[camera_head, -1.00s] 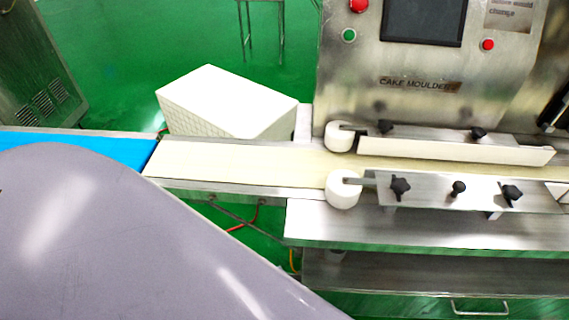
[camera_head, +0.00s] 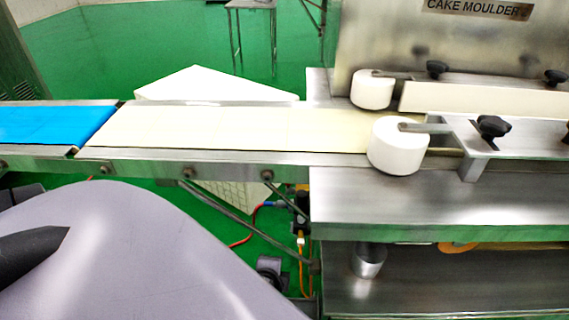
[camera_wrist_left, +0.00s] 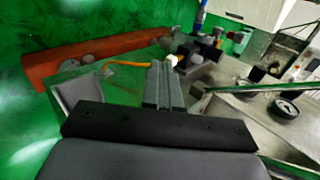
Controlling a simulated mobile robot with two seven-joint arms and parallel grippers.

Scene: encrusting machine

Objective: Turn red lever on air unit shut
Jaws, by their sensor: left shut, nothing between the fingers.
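The air unit (camera_head: 299,203) is a small dark assembly under the conveyor in the head view, with a blue fitting, a red hose and an orange hose. In the left wrist view, dark fittings with a blue upright part (camera_wrist_left: 200,20) appear beyond the fingers, seemingly the same unit. My right gripper is not in view.
The conveyor (camera_head: 220,130) runs across above the air unit to the steel cake moulder (camera_head: 400,40). A steel shelf (camera_head: 430,205) stands right of the unit. A white box (camera_head: 210,84) sits behind the belt. In the left wrist view, a red-brown beam (camera_wrist_left: 90,58) lies at left.

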